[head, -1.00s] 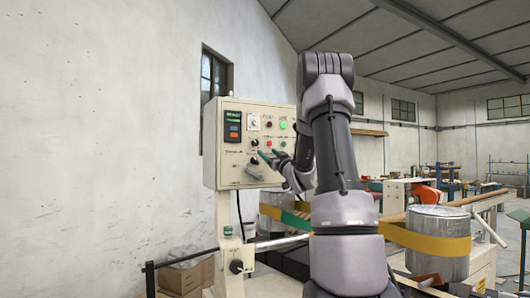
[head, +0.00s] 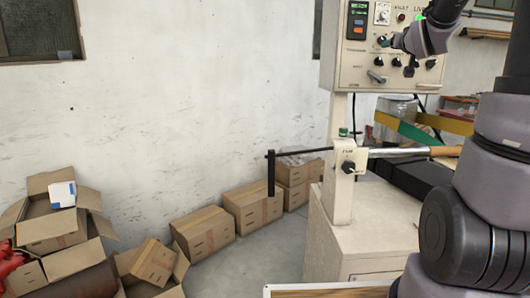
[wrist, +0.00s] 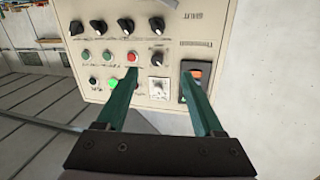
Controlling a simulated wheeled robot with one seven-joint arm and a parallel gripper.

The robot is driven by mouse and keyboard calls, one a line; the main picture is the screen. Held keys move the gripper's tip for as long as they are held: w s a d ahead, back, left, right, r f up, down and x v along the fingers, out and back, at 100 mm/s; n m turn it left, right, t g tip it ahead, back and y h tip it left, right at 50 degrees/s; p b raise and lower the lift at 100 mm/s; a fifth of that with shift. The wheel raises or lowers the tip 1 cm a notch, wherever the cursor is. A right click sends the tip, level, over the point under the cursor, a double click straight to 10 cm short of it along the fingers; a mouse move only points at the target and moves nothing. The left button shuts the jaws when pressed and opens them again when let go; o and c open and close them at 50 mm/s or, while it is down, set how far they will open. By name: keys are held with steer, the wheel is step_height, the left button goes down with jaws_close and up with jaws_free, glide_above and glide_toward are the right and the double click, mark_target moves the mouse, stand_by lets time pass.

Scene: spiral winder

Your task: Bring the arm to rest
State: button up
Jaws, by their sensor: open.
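My gripper (wrist: 158,78) has two green fingers that stand apart with nothing between them. In the wrist view they point at the cream control panel (wrist: 218,40), which appears upside down. The panel shows a lit green lamp (wrist: 112,83), a red button (wrist: 132,58) and black knobs (wrist: 157,25). In the head view my gripper (head: 384,42) is in front of the panel (head: 350,75), at the upper right. Much of my arm runs out of the picture there. I cannot tell whether the fingertips touch the panel.
The panel stands on a post (head: 340,120) above a cream cabinet (head: 345,235). A black bar (head: 271,172) sticks out to the left. Cardboard boxes (head: 202,232) line the wall, with open boxes (head: 62,235) at the lower left. Some floor between them is bare.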

steer(key=s+a+f+g+y, duration=0.1)
steer(key=s+a+f+g, duration=0.2)
steer(key=s+a, duration=0.3)
steer(key=s+a+f+g+y, duration=0.2)
steer(key=s+a+f, duration=0.3)
steer(key=s, duration=1)
steer(key=s+a+f+g+y, duration=0.2)
steer(key=s+a+f+g, duration=0.2)
steer(key=s, duration=0.6)
steer(key=a+g, duration=0.1)
steer(key=a, duration=0.1)
steer(key=shift+s+a+f+m, duration=0.35)
steer(key=shift+s+f+m, duration=0.05)
